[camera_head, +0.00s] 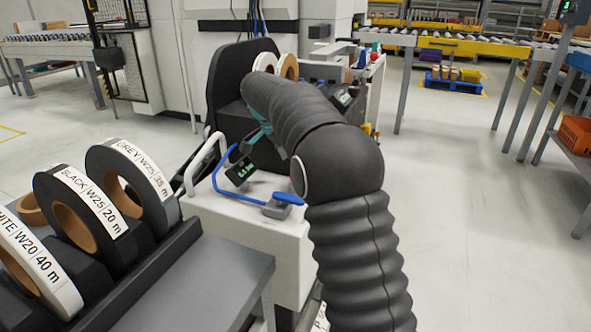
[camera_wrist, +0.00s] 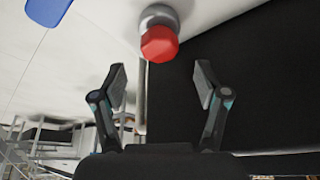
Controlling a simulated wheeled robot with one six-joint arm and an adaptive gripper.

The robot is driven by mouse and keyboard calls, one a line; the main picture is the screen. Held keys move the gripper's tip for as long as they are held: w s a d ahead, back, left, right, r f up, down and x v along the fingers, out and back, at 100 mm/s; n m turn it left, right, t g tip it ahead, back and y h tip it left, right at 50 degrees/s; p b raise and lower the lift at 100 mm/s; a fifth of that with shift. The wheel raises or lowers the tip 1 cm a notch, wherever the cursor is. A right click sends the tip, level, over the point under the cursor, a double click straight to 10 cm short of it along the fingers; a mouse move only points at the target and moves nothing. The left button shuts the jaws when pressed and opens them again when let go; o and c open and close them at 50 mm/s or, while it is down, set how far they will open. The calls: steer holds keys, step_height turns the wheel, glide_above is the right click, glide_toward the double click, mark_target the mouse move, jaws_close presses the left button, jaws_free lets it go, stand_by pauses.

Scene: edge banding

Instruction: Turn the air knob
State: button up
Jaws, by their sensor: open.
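A red faceted knob (camera_wrist: 158,44) on a round grey metal base (camera_wrist: 158,16) shows in the wrist view, mounted on a pale surface. I take it for the air knob. My gripper (camera_wrist: 160,80) is open, its two fingers spread to the left and right just below the knob in the picture. The knob is beyond the fingertips, roughly centred between them, and nothing is held. In the head view my arm reaches over the machine and hides most of the gripper and the knob.
Labelled edge-band rolls (camera_head: 125,190) stand on a dark rack at the left. A dark panel (camera_wrist: 225,70) lies behind the right finger.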

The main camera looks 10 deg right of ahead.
steer(key=v, duration=0.7)
steer(key=shift+f, duration=0.1)
steer(key=s+f+n, duration=0.2)
steer(key=n, duration=0.1)
steer(key=s+a+f+n+y, duration=0.1)
steer(key=s+f+n, duration=0.1)
steer(key=f+n, duration=0.1)
steer(key=s+f+n+y, duration=0.1)
steer(key=s+f+n, duration=0.1)
steer(key=f+n, duration=0.1)
steer(key=shift+a+n, duration=0.2)
steer(key=shift+n, duration=0.5)
steer(key=s+d+n+t+y, duration=0.1)
steer(key=s+d+t, duration=0.1)
steer(key=s, duration=1.5)
steer(key=s+d+n+t+y, duration=0.1)
steer(key=s+d, duration=0.3)
steer(key=s, duration=1.3)
steer(key=shift+s+f+n+t, duration=0.25)
steer(key=shift+s+n+t, duration=0.2)
steer(key=shift+n, duration=0.25)
